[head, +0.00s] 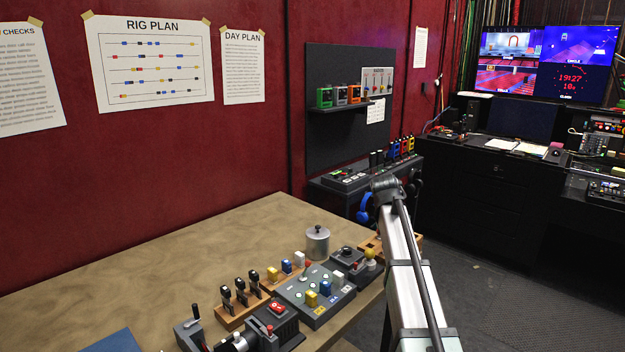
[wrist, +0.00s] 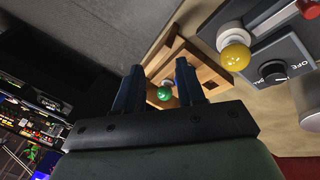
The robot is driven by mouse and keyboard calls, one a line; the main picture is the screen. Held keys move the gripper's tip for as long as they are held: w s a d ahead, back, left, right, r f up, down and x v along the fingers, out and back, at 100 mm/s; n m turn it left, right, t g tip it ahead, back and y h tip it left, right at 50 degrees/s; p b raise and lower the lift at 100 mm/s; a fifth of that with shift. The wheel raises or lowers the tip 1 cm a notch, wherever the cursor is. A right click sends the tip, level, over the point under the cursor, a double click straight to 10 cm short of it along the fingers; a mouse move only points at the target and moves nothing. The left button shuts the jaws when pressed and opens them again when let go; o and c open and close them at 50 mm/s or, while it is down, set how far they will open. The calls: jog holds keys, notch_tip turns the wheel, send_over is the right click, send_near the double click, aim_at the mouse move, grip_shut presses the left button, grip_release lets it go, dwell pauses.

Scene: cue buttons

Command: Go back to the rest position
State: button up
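My gripper (wrist: 158,72) shows in the wrist view with its two dark fingers apart and nothing held between them. Beyond the fingers is a wooden open-topped box (wrist: 203,69) with a green ball (wrist: 164,93) at it; I cannot tell the distance. In the head view my arm rises from the lower right and bends near the table's right end; the gripper itself cannot be made out there. A grey cue panel (head: 297,291) with yellow, blue and white buttons lies on the table (head: 150,270).
A yellow-knobbed lever (head: 370,254) stands beside my arm; its yellow ball (wrist: 234,55) is right of the fingers in the wrist view. A metal pot (head: 317,242), a wooden rack (head: 238,315) and black lever units crowd the table's front right. The table's back left is clear.

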jog(key=d+f+n+t+h, duration=0.1)
jog(key=d+f+h, duration=0.2)
jog(key=d+f, duration=0.65)
jog(key=s+a+f+g+y, duration=0.1)
jog(key=s+a+f, duration=0.1)
jog(key=s+f, duration=0.5)
jog(key=s+a+f+g+y, duration=0.1)
jog(key=s+a+f, duration=0.2)
jog(key=f, duration=0.8)
jog(key=s+a+f+g+y, duration=0.1)
jog(key=s+a+f, duration=0.1)
jog(key=s+f, duration=0.6)
jog(key=s+a+f+g+y, duration=0.15)
jog(key=s+a+f, duration=0.25)
jog(key=s+f, duration=0.5)
jog(key=s+a+f+g+y, duration=0.1)
jog(key=s+a+f+g, duration=0.15)
jog(key=s+f, duration=0.65)
jog(key=s+a+f+g, duration=0.1)
jog(key=s+a+f, duration=0.1)
jog(key=s, duration=0.9)
jog(key=s+a+f+g+y, duration=0.1)
jog(key=s+a, duration=0.3)
jog(key=s, duration=0.7)
jog(key=shift+f+m+g, duration=0.4)
jog(key=shift+f+g, duration=0.1)
jog(key=shift+f, duration=0.3)
